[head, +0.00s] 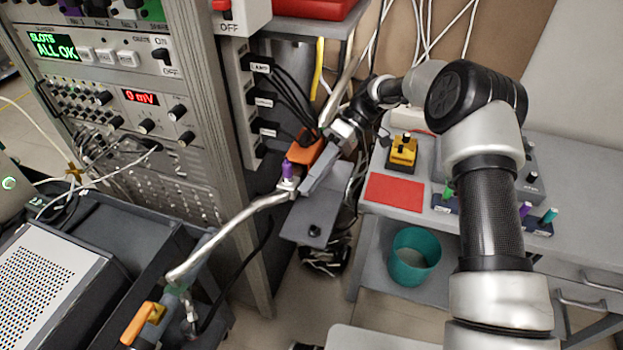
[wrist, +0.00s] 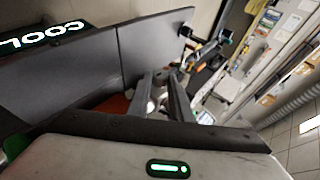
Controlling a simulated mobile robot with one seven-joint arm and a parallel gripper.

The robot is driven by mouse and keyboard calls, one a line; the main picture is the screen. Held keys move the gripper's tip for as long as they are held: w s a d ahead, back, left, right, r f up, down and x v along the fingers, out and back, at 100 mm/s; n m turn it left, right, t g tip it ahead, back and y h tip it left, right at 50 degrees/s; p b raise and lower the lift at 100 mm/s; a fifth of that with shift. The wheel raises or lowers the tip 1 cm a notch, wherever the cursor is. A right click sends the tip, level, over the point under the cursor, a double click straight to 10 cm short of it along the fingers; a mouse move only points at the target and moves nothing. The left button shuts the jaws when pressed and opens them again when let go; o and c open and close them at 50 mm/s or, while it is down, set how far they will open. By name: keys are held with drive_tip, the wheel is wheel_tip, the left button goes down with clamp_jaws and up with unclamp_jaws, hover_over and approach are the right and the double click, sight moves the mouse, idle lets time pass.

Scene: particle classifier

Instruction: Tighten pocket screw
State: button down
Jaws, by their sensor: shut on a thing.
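My gripper (head: 302,190) reaches down and left from my arm to a small metal fitting (head: 287,186) at the end of a bent silver pipe (head: 225,232). A purple knob (head: 287,168) stands upright on the fitting. In the wrist view my gripper (wrist: 167,82) has its dark fingers close around a small pale metal part (wrist: 157,95). I cannot tell whether that part is the pocket screw; its lower end is hidden. A grey plate (head: 312,218) with a dark round spot lies just below the fingers.
An instrument rack (head: 235,170) stands close on the left, with black cables beside it. An orange part (head: 306,150) is behind my gripper. A bench with a red mat (head: 395,192) and a yellow box (head: 403,150) is at right. A teal bin (head: 412,258) stands below.

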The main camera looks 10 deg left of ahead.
drive_tip(key=shift+w+f+m+g+y+b, duration=0.2)
drive_tip(key=shift+f+m+g+y+b, duration=0.15)
drive_tip(key=shift+g+b, duration=0.9)
drive_tip(key=shift+g, duration=0.15)
drive_tip(key=c, duration=1.6)
unclamp_jaws()
